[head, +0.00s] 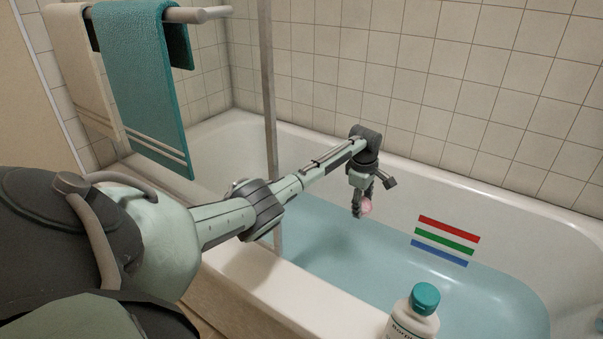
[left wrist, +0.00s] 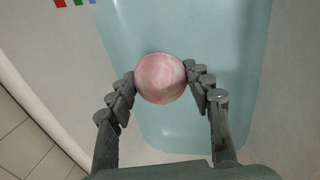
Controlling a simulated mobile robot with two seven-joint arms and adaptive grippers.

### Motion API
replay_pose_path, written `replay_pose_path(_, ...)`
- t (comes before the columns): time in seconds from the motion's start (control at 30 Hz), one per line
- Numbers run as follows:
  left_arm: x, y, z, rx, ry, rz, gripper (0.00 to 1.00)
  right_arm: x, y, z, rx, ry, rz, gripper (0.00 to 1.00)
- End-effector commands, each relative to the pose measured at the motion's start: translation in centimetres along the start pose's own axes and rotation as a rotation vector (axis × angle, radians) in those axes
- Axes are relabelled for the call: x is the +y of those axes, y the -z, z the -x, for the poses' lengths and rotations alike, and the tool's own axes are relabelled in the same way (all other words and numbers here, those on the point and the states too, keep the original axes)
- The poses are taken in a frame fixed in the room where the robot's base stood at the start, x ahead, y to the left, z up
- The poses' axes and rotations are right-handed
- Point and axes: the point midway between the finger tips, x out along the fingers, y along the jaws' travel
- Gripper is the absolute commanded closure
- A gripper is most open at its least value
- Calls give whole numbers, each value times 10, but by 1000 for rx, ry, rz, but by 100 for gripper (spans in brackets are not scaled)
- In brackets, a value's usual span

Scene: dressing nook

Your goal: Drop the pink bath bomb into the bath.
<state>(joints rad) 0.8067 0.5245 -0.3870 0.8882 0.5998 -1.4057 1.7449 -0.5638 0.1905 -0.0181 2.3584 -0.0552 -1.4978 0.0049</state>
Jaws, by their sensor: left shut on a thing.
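The pink bath bomb (left wrist: 161,78) is a round, pale pink ball; in the head view (head: 366,206) it shows small at the tip of my left gripper. My left gripper (head: 362,207) points down over the bath and is shut on the ball. In the left wrist view its fingers (left wrist: 161,82) touch the ball on both sides. The white bath (head: 463,190) holds pale blue water (head: 330,240), and the ball is above that water. My right gripper is not in view.
A white bottle with a teal cap (head: 413,315) stands on the near rim. Red, green and blue stripes (head: 445,241) mark the far inner wall.

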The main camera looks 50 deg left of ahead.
Motion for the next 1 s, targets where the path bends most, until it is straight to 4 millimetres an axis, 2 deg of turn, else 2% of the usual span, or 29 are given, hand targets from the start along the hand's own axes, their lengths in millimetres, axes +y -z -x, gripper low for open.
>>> replay_pose_path(0.07, 0, 0, 1, 0, -1, 0, 82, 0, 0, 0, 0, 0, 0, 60)
replay_pose_path(0.1, 0, 0, 1, 0, -1, 0, 45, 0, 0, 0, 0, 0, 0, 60)
replay_pose_path(0.27, 0, 0, 0, 0, -1, 0, 26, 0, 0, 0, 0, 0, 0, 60)
replay_pose_path(0.53, 0, 0, 0, 0, 0, 0, 26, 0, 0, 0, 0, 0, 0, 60)
replay_pose_path(0.67, 1, 0, 7, -1, -2, -1, 26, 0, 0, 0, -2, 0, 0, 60)
replay_pose_path(0.77, 1, 0, 22, 0, -4, -1, 26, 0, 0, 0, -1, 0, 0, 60)
replay_pose_path(1.0, 1, 0, 73, -1, -4, -1, 26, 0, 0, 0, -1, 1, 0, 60)
